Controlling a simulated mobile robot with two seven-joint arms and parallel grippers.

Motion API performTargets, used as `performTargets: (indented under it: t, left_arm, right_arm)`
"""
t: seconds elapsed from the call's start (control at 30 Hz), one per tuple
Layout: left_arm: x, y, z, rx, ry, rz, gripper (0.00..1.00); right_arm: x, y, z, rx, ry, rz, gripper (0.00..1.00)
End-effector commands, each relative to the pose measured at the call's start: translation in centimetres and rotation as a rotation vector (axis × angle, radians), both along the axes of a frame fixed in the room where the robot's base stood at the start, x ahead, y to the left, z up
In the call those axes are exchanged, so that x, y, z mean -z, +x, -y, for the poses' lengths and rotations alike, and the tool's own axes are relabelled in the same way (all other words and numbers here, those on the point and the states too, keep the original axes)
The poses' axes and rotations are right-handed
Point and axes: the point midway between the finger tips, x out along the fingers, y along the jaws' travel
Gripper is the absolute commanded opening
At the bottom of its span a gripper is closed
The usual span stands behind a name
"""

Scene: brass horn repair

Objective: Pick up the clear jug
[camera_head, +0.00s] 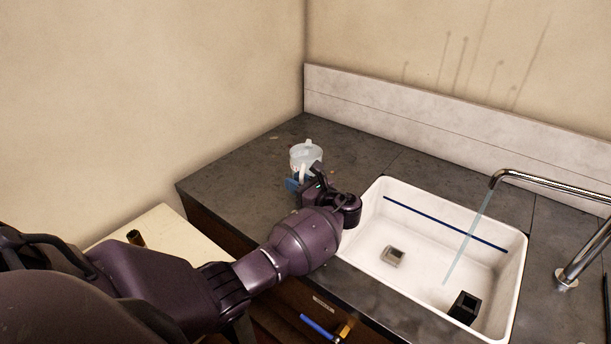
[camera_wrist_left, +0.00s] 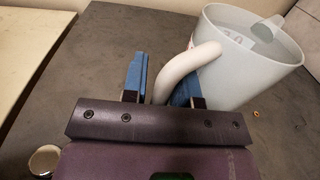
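The clear jug (camera_head: 306,154) stands upright on the dark counter, left of the sink and near the wall corner. It also shows in the left wrist view (camera_wrist_left: 240,70), pale and translucent, with its white handle facing my gripper. My left gripper (camera_head: 296,183) is at the jug's near side, and its blue fingers (camera_wrist_left: 164,80) stand apart on either side of the handle. The handle is closer to the right-hand finger, with a gap to the other one. Whether that finger touches the handle I cannot tell. My right gripper is not in view.
The white sink (camera_head: 378,222) holds a small grey block (camera_head: 393,256) and a black block (camera_head: 463,307). A chrome tap (camera_head: 545,181) pours a thin stream into it. Walls stand behind and left of the counter. A cream tabletop (camera_head: 165,232) is at the left.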

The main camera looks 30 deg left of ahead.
Motion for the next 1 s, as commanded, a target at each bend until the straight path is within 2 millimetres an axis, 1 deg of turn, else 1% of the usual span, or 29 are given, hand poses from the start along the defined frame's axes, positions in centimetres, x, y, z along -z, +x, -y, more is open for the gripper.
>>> performTargets:
  t: [0.03, 0.17, 0.3, 0.5, 0.63, 0.77, 0.87, 1.0]
  left_arm:
    - [0.0, 0.0, 0.0, 0.0, 0.0, 0.0, 0.2]
    - [0.0, 0.0, 0.0, 0.0, 0.0, 0.0, 0.0]
    - [0.0, 0.0, 0.0, 0.0, 0.001, 0.001, 0.0]
    - [-0.1, 0.0, 0.0, 0.0, 0.001, 0.001, 0.0]
    - [-0.8, 0.0, 0.0, 0.0, 0.0, 0.004, 0.0]
    - [-2.7, 0.0, 0.0, 0.0, 0.0, 0.006, 0.0]
    - [-4.9, 0.0, 0.0, 0.0, 0.001, 0.008, 0.0]
    - [-8.6, 0.0, 0.0, 0.0, 0.001, 0.008, 0.0]
  right_arm:
    - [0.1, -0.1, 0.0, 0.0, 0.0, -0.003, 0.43]
    - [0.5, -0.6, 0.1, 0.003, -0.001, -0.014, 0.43]
    - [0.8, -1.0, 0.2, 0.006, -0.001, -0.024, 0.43]
    - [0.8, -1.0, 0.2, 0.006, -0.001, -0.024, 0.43]
    - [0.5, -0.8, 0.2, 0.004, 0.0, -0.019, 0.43]
    - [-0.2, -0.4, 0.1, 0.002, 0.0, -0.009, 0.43]
    - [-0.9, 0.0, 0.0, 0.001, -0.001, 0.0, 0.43]
    - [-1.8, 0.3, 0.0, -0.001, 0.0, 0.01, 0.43]
